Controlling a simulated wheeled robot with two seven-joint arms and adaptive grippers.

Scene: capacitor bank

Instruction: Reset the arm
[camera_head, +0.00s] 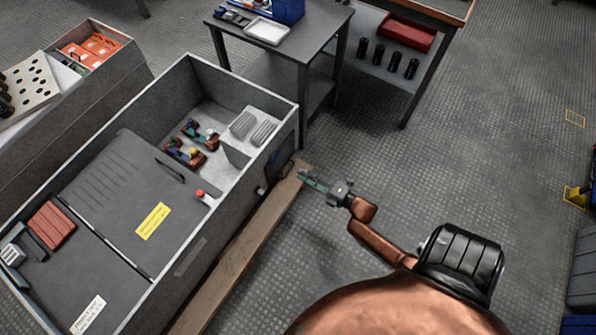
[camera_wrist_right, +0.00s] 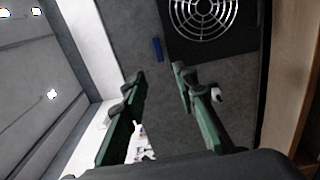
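My right arm (camera_head: 385,243), copper-coloured, reaches in from the bottom of the head view and points left. My right gripper (camera_head: 304,176) has green fingers and is just off the right end wall of the open grey cabinet (camera_head: 200,262). In the right wrist view the two fingers of the gripper (camera_wrist_right: 159,74) are apart, with nothing between them. They point at a grey panel with a round fan grille (camera_wrist_right: 203,14) and a small blue part (camera_wrist_right: 158,49). My left gripper is not in view.
A wooden plank (camera_head: 235,262) lies along the cabinet's front. Inside the cabinet are red-brown blocks with coloured knobs (camera_head: 185,153) and a red button (camera_head: 200,192). A grey table (camera_head: 325,22) stands behind. The floor on the right is largely clear.

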